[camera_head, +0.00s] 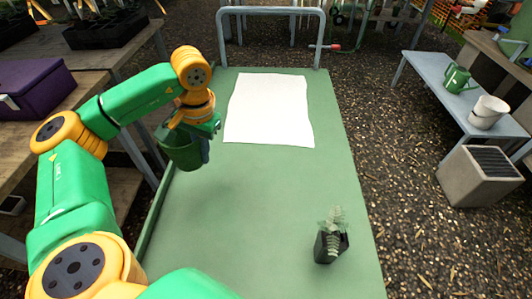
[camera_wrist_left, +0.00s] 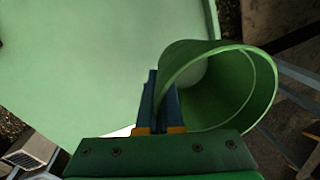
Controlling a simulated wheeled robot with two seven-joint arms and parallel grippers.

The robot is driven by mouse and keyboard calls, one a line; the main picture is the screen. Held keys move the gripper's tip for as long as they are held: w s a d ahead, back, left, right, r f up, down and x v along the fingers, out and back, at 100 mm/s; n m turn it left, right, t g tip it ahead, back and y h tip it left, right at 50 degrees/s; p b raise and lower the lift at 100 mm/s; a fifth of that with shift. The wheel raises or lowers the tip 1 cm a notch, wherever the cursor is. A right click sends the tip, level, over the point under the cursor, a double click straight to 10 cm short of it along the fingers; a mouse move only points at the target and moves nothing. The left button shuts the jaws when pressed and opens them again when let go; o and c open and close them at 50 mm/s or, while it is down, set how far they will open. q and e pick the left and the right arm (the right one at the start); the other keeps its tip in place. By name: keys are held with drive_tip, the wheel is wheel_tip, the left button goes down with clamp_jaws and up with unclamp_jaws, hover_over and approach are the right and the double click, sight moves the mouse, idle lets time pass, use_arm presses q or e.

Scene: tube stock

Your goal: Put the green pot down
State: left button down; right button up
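The green pot (camera_head: 180,152) hangs from my left gripper (camera_head: 205,150) near the left edge of the green cart top (camera_head: 255,225). In the left wrist view the pot (camera_wrist_left: 258,95) is tilted, with its open mouth showing and no contents visible. The fingers of my left gripper (camera_wrist_left: 161,105) are close together at the near side of the pot's wall and appear shut on it. The pot seems to be above the cart top; its exact height is hard to tell. My right gripper is not in view.
A white sheet (camera_head: 268,108) lies on the far part of the cart top. A dark pot with a small plant (camera_head: 331,245) stands at the near right. The cart's middle is clear. A purple box (camera_head: 40,87) sits on the wooden bench at left.

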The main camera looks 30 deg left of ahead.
use_arm(q)
drive_tip(key=shift+s+a+r+b, duration=0.25)
drive_tip(key=shift+s+a+b, duration=0.1)
drive_tip(key=shift+s+a, duration=0.15)
drive_tip(key=shift+s+a+r+b, duration=0.25)
drive_tip(key=shift+s+a+b, duration=0.1)
drive_tip(key=shift+a, duration=0.2)
drive_tip(key=shift+w+d+f, duration=0.1)
drive_tip(key=shift+w+d, duration=0.05)
drive_tip(key=w+d+f+b, duration=0.3)
drive_tip(key=w+d+f, duration=0.2)
drive_tip(key=w+d, duration=0.15)
hover_over(251, 179)
drive_tip(key=f, duration=0.3)
drive_tip(key=f+b, duration=0.1)
drive_tip(key=shift+w+d+f, duration=0.1)
drive_tip(key=shift+d+f, duration=0.1)
drive_tip(key=shift+d, duration=0.15)
drive_tip(key=shift+f, duration=1.5)
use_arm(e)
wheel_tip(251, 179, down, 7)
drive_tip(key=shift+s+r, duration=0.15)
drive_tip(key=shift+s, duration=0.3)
use_arm(q)
drive_tip(key=shift+f, duration=0.1)
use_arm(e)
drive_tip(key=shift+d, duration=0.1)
